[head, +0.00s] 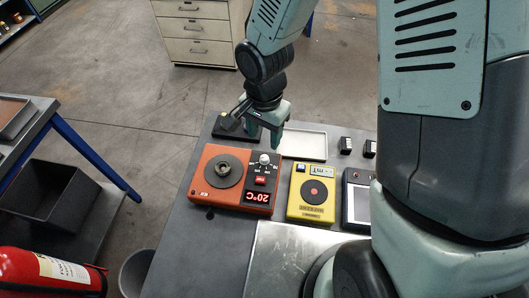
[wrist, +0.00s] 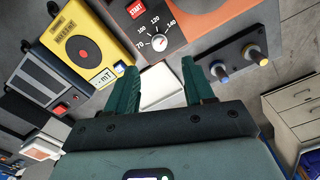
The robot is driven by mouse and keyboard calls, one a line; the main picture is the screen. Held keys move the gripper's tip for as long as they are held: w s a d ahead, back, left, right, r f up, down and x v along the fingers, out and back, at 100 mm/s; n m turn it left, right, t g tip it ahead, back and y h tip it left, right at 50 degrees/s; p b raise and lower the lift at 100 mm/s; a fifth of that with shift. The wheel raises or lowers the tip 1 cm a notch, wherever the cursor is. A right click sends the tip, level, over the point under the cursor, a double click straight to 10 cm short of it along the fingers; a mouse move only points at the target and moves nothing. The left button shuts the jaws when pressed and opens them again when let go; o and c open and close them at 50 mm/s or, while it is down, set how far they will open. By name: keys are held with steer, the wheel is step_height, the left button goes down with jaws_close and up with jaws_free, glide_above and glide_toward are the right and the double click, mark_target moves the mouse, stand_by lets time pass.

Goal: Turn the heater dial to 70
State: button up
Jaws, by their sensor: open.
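The orange heater (head: 205,190) sits on the bench with a dark round plate (head: 223,170) at its left side. My gripper (head: 264,142) is open and empty, just behind and above the dial. In the wrist view its fingers (wrist: 203,65) point toward the heater edge, apart from the dial.
A yellow device (head: 298,207) stands right of the heater, then a grey-black device (head: 357,203). A white tray (head: 304,145) lies behind them. A dark block with two posts (wrist: 238,62) is near my fingers. A bare metal sheet (head: 290,262) covers the front.

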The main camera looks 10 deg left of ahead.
mark_target(265, 157)
step_height(265, 157, down, 9)
steer(key=shift+r, duration=0.15)
jaws_close()
stand_by(0.5)
